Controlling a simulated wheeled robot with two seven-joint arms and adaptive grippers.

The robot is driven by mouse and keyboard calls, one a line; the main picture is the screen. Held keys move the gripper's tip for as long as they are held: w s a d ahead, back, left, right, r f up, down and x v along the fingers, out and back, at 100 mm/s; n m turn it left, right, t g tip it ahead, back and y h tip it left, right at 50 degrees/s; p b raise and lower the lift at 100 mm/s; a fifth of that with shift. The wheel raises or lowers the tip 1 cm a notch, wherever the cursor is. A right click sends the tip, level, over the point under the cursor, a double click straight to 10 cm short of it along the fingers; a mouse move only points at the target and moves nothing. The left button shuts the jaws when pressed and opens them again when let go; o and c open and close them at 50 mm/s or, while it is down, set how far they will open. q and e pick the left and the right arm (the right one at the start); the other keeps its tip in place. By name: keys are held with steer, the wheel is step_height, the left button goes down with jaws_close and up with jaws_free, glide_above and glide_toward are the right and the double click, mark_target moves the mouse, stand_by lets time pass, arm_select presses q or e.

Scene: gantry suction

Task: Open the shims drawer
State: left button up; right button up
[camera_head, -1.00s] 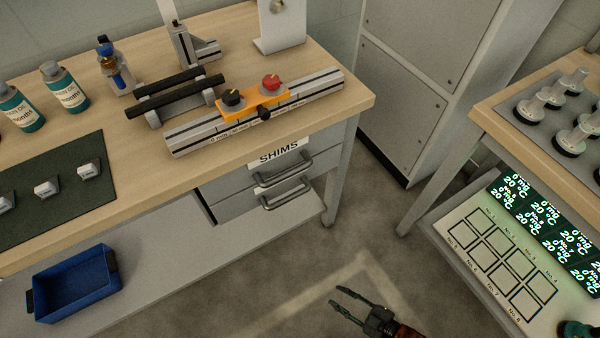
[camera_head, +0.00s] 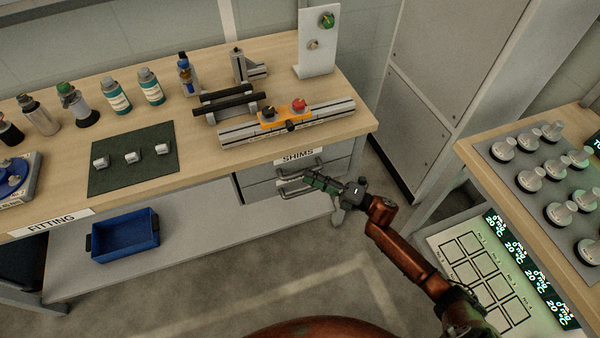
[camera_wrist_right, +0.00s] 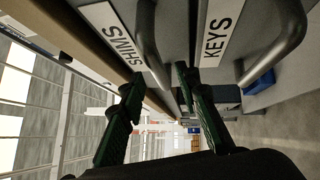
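The shims drawer (camera_head: 265,172) is the upper of two grey drawers under the workbench's right end and looks shut. Its SHIMS label (camera_head: 297,155) is on the bench edge side above the handle, and the label also shows in the right wrist view (camera_wrist_right: 112,33). My right gripper (camera_head: 299,178) is at the drawer fronts, close to the bar handles. In the right wrist view, my right gripper (camera_wrist_right: 165,80) has its fingers apart, with the shims handle (camera_wrist_right: 158,50) near the gap between them. I cannot tell whether they touch it. My left gripper is not in view.
The lower drawer has a KEYS label (camera_wrist_right: 217,28) and its own handle (camera_wrist_right: 275,45) close by. The workbench (camera_head: 200,160) overhangs the drawers. A blue bin (camera_head: 125,237) stands on the lower shelf. A second table (camera_head: 540,230) is at the right.

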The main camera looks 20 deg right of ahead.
mark_target(302, 173)
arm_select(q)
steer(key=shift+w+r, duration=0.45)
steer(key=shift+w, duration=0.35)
arm_select(e)
steer(key=shift+x, duration=1.95)
steer(key=shift+c, duration=0.4)
jaws_close()
steer(key=shift+d, duration=0.1)
